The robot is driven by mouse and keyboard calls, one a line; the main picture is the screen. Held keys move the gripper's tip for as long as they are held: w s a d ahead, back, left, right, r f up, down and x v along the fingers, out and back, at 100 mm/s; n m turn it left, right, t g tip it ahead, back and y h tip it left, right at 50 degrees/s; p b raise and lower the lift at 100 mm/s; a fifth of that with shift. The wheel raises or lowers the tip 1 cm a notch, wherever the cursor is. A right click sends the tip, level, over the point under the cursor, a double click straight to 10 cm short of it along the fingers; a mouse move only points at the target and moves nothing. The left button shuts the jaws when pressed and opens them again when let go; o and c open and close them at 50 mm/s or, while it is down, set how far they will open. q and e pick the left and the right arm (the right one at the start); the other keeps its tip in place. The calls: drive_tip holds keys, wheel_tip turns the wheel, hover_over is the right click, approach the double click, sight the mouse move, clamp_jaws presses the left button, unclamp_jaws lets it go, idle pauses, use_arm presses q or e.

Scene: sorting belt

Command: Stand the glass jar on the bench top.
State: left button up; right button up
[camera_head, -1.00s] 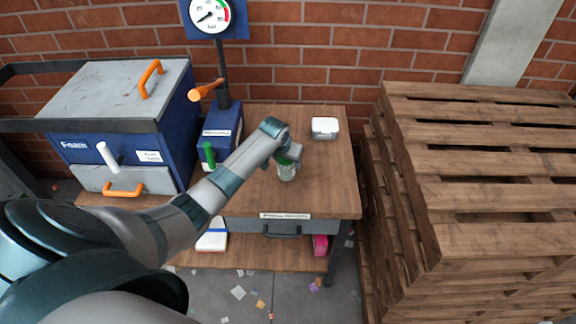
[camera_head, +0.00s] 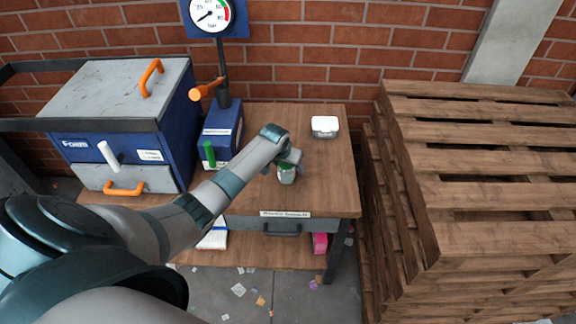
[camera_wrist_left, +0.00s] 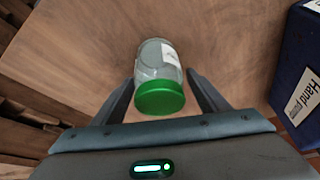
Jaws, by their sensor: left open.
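The glass jar (camera_wrist_left: 157,62) has a green lid and a white label. In the left wrist view it is between the two fingers of my left gripper (camera_wrist_left: 160,88), which is open, with a gap showing on both sides of the jar. In the head view the jar (camera_head: 287,175) is at the bench top (camera_head: 325,180), partly hidden by my left gripper (camera_head: 288,166) above it. It looks upright there, and its base appears to be at the wood. My right gripper is not in view.
A white-lidded container (camera_head: 325,126) stands at the back right of the bench top. A blue pump unit (camera_head: 221,135) with green and orange handles and a blue foam machine (camera_head: 120,125) stand left. Stacked pallets (camera_head: 480,170) are to the right. The bench's front right is clear.

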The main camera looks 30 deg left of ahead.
use_arm(q)
drive_tip(key=shift+r, duration=0.15)
drive_tip(key=b+v, duration=0.1)
drive_tip(key=v, duration=0.9)
drive_tip(key=shift+r+b, duration=0.3)
drive_tip(key=shift+r, duration=0.1)
drive_tip(key=shift+s+d+r, duration=0.1)
drive_tip(key=shift+s+r, duration=0.25)
drive_tip(key=shift+r, duration=0.2)
